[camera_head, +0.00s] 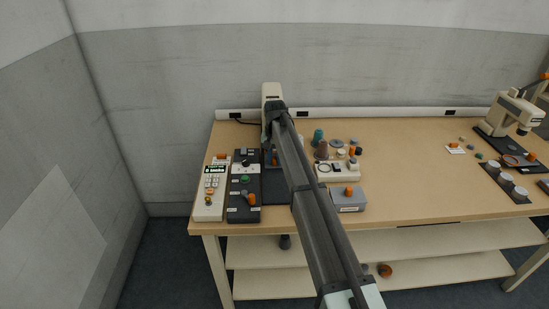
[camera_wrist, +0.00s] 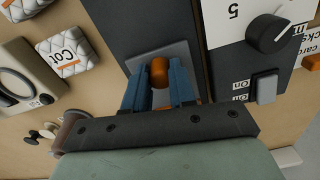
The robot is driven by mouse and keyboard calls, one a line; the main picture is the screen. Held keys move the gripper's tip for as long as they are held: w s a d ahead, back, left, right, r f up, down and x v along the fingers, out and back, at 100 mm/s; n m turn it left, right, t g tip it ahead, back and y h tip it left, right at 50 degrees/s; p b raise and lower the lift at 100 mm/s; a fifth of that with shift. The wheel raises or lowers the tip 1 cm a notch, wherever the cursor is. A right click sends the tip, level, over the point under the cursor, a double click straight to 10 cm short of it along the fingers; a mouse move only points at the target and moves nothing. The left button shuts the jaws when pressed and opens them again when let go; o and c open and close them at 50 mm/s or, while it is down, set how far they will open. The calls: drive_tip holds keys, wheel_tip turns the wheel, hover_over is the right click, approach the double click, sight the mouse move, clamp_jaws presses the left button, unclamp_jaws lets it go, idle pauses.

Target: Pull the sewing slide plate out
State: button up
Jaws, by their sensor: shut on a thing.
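The slide plate shows in the wrist view as a small grey plate (camera_wrist: 178,51) on a dark base (camera_wrist: 135,25), with an orange knob (camera_wrist: 160,70) standing on it. My gripper (camera_wrist: 161,82) has its blue fingers on either side of the knob and is shut on it. In the head view the cream sewing machine (camera_head: 271,92) stands at the back, above a dark base (camera_head: 274,190). My arm hides most of the machine's front, the plate and my gripper there.
A dark control box (camera_head: 244,190) with a knob and switches lies just left of the base, beside a cream keypad unit (camera_head: 212,190). A grey box (camera_head: 348,198) and several spools (camera_head: 321,149) are to the right. The table's middle right is mostly clear.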

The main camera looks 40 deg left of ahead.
clamp_jaws()
drive_tip(key=s+d, duration=0.9)
drive_tip(key=shift+s+d, duration=0.35)
drive_tip(key=o, duration=0.9)
unclamp_jaws()
wheel_tip(320, 180, up, 14)
drive_tip(key=shift+f, duration=0.1)
drive_tip(key=shift+w, duration=0.1)
